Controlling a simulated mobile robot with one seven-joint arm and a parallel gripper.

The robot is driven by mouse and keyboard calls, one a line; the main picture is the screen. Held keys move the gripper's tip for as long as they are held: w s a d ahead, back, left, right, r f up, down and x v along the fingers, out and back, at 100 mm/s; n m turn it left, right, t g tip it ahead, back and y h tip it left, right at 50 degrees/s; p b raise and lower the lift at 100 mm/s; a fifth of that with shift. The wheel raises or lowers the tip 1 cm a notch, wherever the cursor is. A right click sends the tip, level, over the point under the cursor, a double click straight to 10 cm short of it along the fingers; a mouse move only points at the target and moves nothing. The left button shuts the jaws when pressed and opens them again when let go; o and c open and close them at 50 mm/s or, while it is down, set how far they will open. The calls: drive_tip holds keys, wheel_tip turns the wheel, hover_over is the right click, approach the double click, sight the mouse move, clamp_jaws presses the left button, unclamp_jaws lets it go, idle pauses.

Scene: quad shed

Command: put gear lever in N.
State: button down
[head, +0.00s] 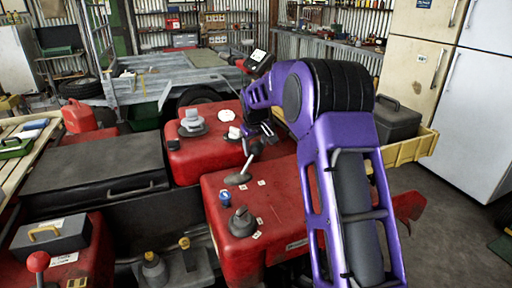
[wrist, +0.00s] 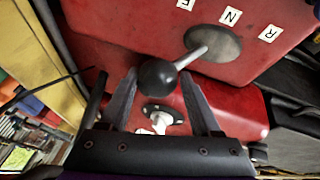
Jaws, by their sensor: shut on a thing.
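The gear lever (wrist: 186,61) has a round black knob (wrist: 157,78) and a metal shaft rising from a grey oval plate (wrist: 217,43) on a red housing. White labels F (wrist: 185,4), N (wrist: 230,16) and R (wrist: 270,33) run in a row beside the plate. The shaft tilts toward the lower left in the wrist view; I cannot tell for sure which letter it lines up with. My gripper (wrist: 158,84) is shut on the knob. In the head view, my gripper (head: 250,138) is above the lever shaft (head: 245,166), and the knob is mostly hidden.
On the same red body (head: 225,208) are a blue knob (head: 225,198) and a dark grey knob (head: 242,222). A black box (head: 95,172) and a red-knobbed lever (head: 38,262) are at left. Refrigerators (head: 480,110) stand at right, with open floor before them.

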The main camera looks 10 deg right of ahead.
drive_tip(key=shift+d, duration=0.25)
drive_tip(key=shift+s+a+r+h+b, duration=0.1)
drive_tip(key=shift+a+r+h+b, duration=0.1)
drive_tip(key=shift+a+h, duration=0.15)
drive_tip(key=shift+a+r+h+b, duration=0.15)
drive_tip(key=shift+a+h, duration=0.1)
drive_tip(key=shift+a, duration=0.2)
drive_tip(key=shift+s+a+r, duration=0.15)
drive_tip(key=shift+a+r, duration=0.1)
drive_tip(key=shift+a, duration=0.4)
drive_tip(key=shift+s+a, duration=0.3)
drive_tip(key=shift+a, duration=0.8)
drive_tip(key=shift+s+a, duration=0.25)
drive_tip(key=shift+a, duration=0.8)
drive_tip(key=shift+f, duration=0.15)
drive_tip(key=shift+c, duration=1)
unclamp_jaws()
drive_tip(key=shift+a, duration=0.1)
drive_tip(key=shift+w+r, duration=0.1)
drive_tip(key=shift+r, duration=0.1)
